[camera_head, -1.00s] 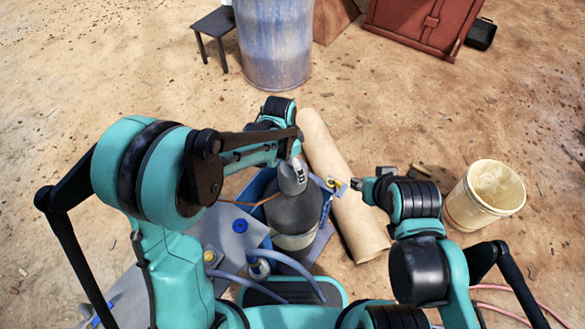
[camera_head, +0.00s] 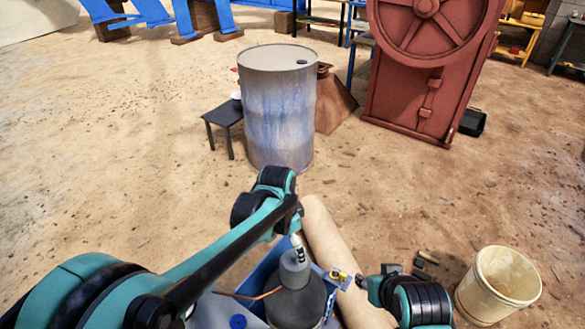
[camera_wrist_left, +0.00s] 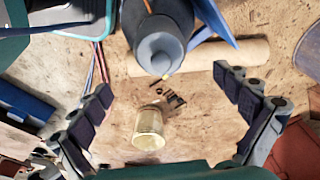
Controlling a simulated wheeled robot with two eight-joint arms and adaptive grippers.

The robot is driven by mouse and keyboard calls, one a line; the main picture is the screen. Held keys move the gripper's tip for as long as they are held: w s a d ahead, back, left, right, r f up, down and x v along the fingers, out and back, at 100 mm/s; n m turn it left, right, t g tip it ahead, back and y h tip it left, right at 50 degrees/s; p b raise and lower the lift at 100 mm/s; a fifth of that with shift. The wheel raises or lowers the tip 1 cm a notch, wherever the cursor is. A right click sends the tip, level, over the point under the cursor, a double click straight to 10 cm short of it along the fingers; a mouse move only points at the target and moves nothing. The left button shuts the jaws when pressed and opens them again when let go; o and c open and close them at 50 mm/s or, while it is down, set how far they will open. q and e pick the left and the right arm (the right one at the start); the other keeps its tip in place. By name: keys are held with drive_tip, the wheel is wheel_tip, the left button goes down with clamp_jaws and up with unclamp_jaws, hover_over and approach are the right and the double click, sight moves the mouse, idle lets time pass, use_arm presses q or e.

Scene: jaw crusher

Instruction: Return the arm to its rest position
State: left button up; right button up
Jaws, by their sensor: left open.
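My left arm (camera_head: 225,245) comes in from the left of the head view and reaches across to a black and teal wrist (camera_head: 270,195) above the pale roll. Its fingers cannot be made out there. In the left wrist view my left gripper (camera_wrist_left: 162,82) has its two dark fingers spread wide, with nothing held between them. A dark grey cylinder with a rounded cap (camera_wrist_left: 160,52) shows beyond the fingers. My right arm (camera_head: 415,300) is at the lower right of the head view. Its gripper end (camera_head: 368,284) is small and points left, close to a small yellow item.
A pale roll (camera_head: 325,240) lies on the sandy ground, with a cream bucket (camera_head: 497,285) to its right. A rusty blue-grey drum (camera_head: 278,110), a small dark table (camera_head: 222,115) and a red machine (camera_head: 425,75) stand further back. Open ground lies left of the drum.

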use_arm(q)
drive_tip(key=s+a+r+n+t, duration=0.3)
drive_tip(key=s+a+n, duration=0.3)
drive_tip(key=s+a, duration=0.1)
drive_tip(key=s+a+r+n+t+y, duration=0.1)
drive_tip(key=s+a+r+n+t, duration=0.2)
drive_tip(key=s+a+n, duration=0.3)
drive_tip(key=shift+s+a+n, duration=0.4)
drive_tip(key=shift+s+a, duration=0.1)
drive_tip(key=shift+a, duration=1.25)
